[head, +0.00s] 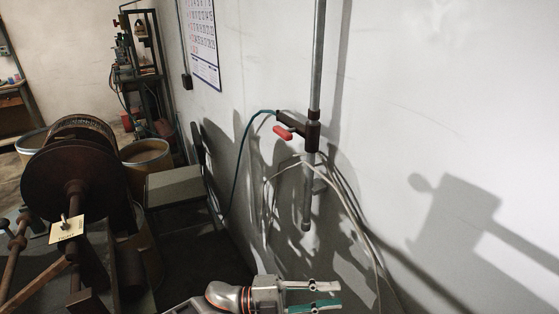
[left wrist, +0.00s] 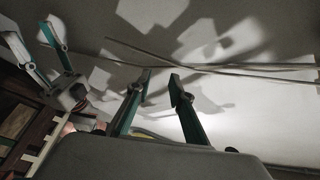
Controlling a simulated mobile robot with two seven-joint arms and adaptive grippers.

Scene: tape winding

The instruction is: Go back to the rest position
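My left gripper (head: 322,294) is at the bottom middle of the head view, its arm coming in from the lower left. Its two fingers point right, in front of the white wall, and are apart with nothing between them. The left wrist view shows the same two fingers (left wrist: 160,76), green and spread, with a bare gap between them. My right gripper (left wrist: 28,32) shows at the upper left of the left wrist view, its two fingers apart and empty. It is not in the head view.
A large dark reel (head: 75,180) on a machine stands at the left. A grey vertical pipe (head: 318,60) with a red-handled valve (head: 283,132) and hanging hoses (head: 350,205) runs along the wall. A grey box (head: 174,186) stands between. The wall at right is bare.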

